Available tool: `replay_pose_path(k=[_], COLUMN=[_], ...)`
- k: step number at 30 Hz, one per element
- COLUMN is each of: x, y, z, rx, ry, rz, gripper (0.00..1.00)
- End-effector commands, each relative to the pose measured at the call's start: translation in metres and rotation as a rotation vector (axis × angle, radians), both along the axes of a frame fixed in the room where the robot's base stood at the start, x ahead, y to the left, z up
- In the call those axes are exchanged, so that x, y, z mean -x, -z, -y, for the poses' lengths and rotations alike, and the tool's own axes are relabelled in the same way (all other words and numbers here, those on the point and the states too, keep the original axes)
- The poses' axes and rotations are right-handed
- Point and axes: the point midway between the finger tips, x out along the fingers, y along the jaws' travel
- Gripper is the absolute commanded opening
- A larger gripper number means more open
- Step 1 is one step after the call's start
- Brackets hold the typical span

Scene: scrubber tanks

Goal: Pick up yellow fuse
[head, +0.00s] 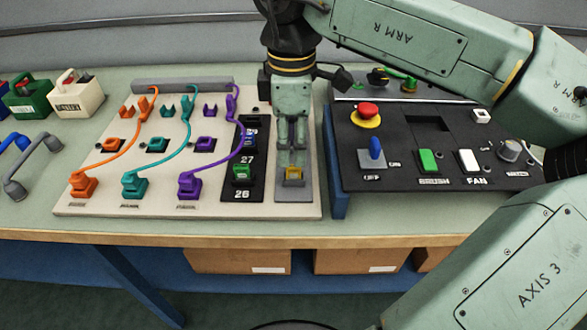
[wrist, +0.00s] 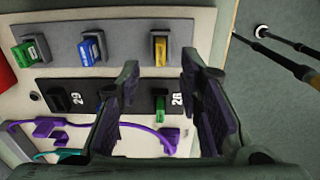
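The yellow fuse (head: 294,171) sits in a grey holder (head: 293,184) at the right end of the pale board. In the wrist view the yellow fuse (wrist: 160,51) stands in its slot beyond my fingertips, roughly centred between them. My gripper (head: 292,146) points down above and a little behind the fuse in the head view. In the wrist view my gripper (wrist: 160,72) has its two fingers spread apart with nothing between them. The fuse is apart from the fingers.
A green fuse (head: 241,172) sits in the black panel marked 26, left of the yellow one. Purple (head: 189,186), teal and orange plugs with cables stand further left. A black control box (head: 430,150) with a red button stands close on the right.

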Motion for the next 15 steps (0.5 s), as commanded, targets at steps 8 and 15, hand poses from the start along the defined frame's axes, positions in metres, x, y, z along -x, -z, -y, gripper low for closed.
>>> replay_pose_path(k=[8, 15], x=[0.002, 0.001], y=[0.038, 0.047], z=[0.002, 0.003], rx=[-0.004, -0.002], ry=[-0.003, -0.002], rz=[-0.003, -0.001], gripper=[0.33, 0.33])
